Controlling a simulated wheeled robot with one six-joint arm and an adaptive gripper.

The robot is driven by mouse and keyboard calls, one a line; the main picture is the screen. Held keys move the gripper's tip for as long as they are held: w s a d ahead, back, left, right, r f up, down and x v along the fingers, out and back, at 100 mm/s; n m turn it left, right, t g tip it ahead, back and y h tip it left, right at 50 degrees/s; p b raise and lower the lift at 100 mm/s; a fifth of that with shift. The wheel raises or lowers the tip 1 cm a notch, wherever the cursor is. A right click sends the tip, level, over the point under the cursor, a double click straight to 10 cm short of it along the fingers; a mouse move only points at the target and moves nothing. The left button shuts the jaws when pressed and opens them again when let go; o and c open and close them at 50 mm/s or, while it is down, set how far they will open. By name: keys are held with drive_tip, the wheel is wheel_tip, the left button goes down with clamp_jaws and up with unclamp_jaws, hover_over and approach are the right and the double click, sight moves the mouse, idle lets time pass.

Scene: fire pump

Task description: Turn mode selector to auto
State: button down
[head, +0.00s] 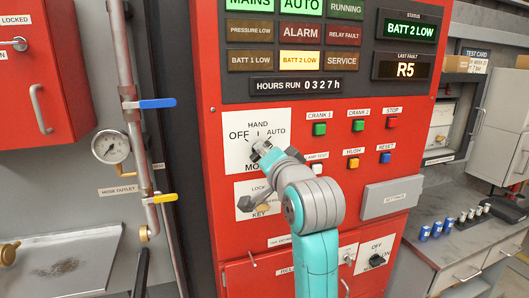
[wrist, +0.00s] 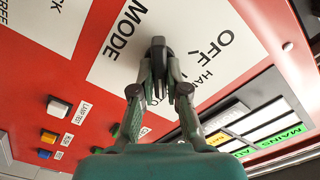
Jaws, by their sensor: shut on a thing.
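The mode selector is a dark knob on a white plate (head: 235,160) marked OFF, HAND, AUTO and MODE, on the red panel. In the wrist view the knob (wrist: 158,46) sits between the fingertips of my gripper (wrist: 160,68), which is shut on it. In the head view my gripper (head: 265,150) covers most of the knob, so I cannot tell which position it points to. The plate also shows in the wrist view (wrist: 115,70), where the AUTO label is hidden. The AUTO lamp (head: 300,5) is lit green.
Crank buttons (head: 320,129) and a red stop button (head: 392,122) are right of the selector. A key switch plate (head: 250,203) lies below it. A pipe with a blue-handled valve (head: 157,103) and a gauge (head: 110,147) stands left of the panel.

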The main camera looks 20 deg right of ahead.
drive_tip(key=c, duration=1.2)
unclamp_jaws()
drive_tip(key=s, duration=1.2)
drive_tip(key=shift+w, duration=0.1)
